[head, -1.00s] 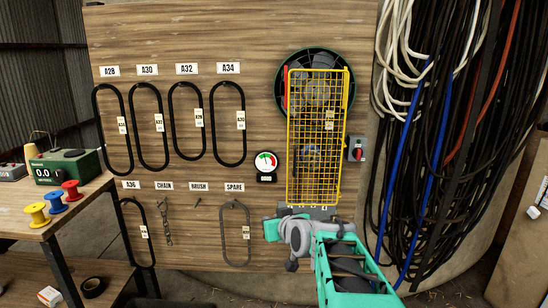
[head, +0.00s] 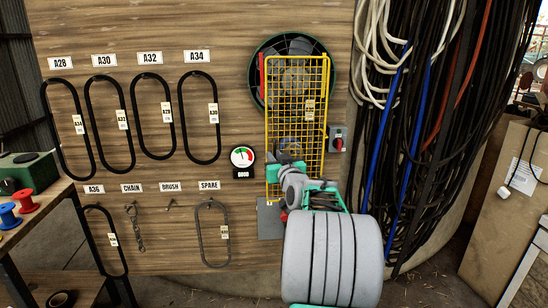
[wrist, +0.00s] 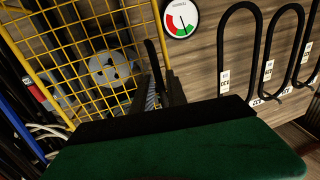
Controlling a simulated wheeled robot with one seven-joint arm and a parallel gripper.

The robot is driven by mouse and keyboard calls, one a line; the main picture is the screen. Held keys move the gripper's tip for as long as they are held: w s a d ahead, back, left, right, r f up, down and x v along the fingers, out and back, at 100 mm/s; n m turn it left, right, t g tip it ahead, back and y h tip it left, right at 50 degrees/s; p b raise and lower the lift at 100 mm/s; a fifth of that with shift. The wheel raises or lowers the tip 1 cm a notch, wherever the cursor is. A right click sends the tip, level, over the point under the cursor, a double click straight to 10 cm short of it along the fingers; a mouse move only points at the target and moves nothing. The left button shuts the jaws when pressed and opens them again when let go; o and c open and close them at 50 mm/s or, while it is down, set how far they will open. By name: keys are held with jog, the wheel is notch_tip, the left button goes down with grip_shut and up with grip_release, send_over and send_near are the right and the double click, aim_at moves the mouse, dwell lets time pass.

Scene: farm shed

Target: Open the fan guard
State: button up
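The fan guard (head: 298,112) is a tall yellow wire-mesh panel in front of a dark round fan (head: 292,45) on the wooden wall. It looks closed. A red strip (head: 262,76) runs along its upper left edge. My gripper (head: 288,164) is in front of the guard's lower part. The guard's mesh (wrist: 85,60) also shows in the wrist view, with a grey pulley (wrist: 112,66) behind it. Dark finger-like parts (wrist: 162,85) show beside the guard's edge there. I cannot tell whether the fingers are open or touching the guard.
A gauge (head: 242,157) is left of the guard and a switch box (head: 337,140) is right of it. Black belts (head: 199,118) hang at left. Cables (head: 430,130) hang at right. A workbench (head: 45,208) stands at far left.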

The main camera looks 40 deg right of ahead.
jog(key=shift+c, duration=0.5)
grip_shut()
dwell(0.8)
